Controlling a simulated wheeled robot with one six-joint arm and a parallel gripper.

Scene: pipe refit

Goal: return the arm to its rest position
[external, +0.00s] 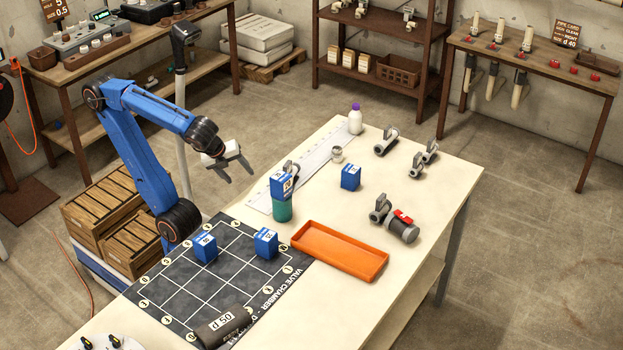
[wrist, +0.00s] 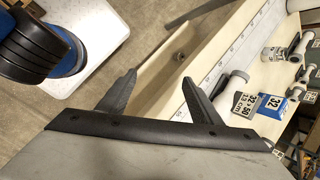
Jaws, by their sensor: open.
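My blue arm (external: 145,160) is bent, with its elbow high at the left of the table. My gripper (external: 238,168) is open and empty, in the air beyond the table's left edge. In the wrist view the two dark fingers of my gripper (wrist: 155,90) stand apart with nothing between them. Behind them are the table edge and a long white ruler (wrist: 215,70).
The table (external: 440,170) holds an orange tray (external: 340,252), a dark grid mat (external: 170,290) with blue boxes, a blue box on a green cylinder (external: 282,210), pipe fittings and a white bottle (external: 355,120). Wooden crates (external: 130,240) stand beside my base.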

